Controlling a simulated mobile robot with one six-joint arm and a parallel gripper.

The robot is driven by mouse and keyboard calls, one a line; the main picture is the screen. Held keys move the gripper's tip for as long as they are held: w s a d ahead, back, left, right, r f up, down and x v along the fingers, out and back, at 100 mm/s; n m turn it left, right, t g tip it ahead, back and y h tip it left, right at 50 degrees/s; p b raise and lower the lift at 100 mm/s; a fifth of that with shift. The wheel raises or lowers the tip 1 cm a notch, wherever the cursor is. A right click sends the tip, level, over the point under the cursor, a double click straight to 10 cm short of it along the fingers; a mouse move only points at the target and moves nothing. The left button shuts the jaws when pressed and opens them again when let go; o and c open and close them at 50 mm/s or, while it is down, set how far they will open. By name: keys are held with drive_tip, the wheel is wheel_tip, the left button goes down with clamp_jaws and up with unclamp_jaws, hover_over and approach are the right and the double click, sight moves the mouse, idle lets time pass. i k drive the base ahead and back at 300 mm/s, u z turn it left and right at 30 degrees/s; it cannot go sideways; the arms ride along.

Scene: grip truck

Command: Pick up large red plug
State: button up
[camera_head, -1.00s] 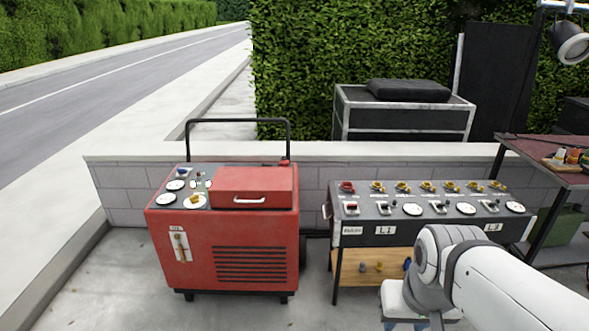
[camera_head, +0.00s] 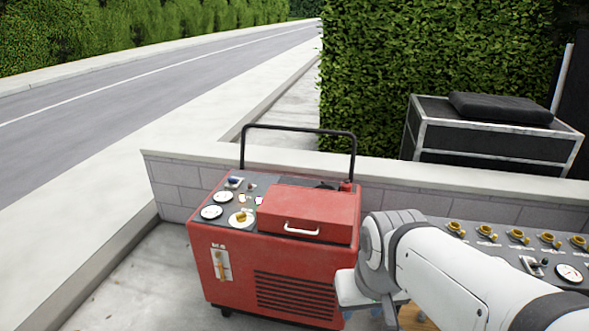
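No clear large red plug shows now. A small red cap-like piece (camera_head: 346,187) sits at the back right corner of the red machine (camera_head: 225,262), by the handle's foot; I cannot tell whether it is a plug. The grey console (camera_head: 510,262) on the right has a row of yellow connectors (camera_head: 518,236) along its back. Its left end, where a red connector showed earlier, is hidden behind my arm. My arm reaches in from the lower right, in front of the console and the machine's right edge. My gripper's fingers do not show.
The red machine has gauges, a yellow knob (camera_head: 241,217), a lidded box (camera_head: 312,212) and a black handle (camera_head: 298,130). A low block wall (camera_head: 180,187) runs behind it. A black case (camera_head: 490,140) stands beyond the wall. Paved ground at lower left is clear.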

sight(346, 187)
drive_tip(key=u, duration=0.1)
drive_tip(key=i, duration=1.7)
drive_tip(key=z, duration=0.65)
drive_tip(key=k, duration=0.7)
drive_tip(key=z, duration=0.15)
drive_tip(key=i, duration=0.8)
drive_tip(key=u, duration=0.1)
